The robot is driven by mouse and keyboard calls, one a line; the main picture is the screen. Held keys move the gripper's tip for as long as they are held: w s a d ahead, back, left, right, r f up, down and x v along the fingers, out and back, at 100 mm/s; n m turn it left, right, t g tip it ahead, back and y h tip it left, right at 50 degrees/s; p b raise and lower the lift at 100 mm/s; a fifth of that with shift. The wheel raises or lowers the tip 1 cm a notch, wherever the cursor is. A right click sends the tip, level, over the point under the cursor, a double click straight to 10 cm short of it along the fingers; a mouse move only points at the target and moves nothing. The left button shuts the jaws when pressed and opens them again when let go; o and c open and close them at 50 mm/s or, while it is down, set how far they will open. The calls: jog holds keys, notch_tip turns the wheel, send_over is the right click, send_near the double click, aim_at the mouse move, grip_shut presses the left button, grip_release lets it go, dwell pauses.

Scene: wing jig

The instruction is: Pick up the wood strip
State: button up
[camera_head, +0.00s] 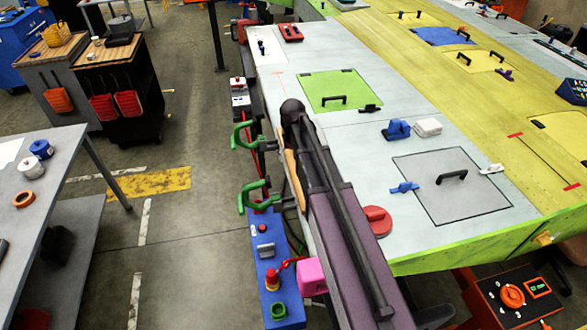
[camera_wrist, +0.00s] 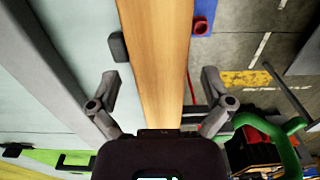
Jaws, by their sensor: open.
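The wood strip (camera_wrist: 156,50) is a long tan board. In the wrist view it runs from the top edge down between the fingers of my gripper (camera_wrist: 160,92). The gripper is open, with one finger on each side of the strip and a visible gap on both sides. I cannot tell how far the strip is in depth from the fingertips. In the head view a narrow part of the wood strip (camera_head: 293,178) shows along the wing jig's left edge, beside the green hooks. My dark arm hides the rest of it and the fingers.
Green hooks (camera_head: 246,196) stick out beside the strip. A blue control box (camera_head: 268,240) stands below them. The grey wing surface (camera_head: 350,150) carries a green panel (camera_head: 340,88), a red disc (camera_head: 377,220) and blue clamps. The floor aisle to the left is clear.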

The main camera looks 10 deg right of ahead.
jog(key=shift+f, duration=0.1)
jog(key=shift+c, duration=0.2)
dwell(0.4)
jog(key=c, duration=1.3)
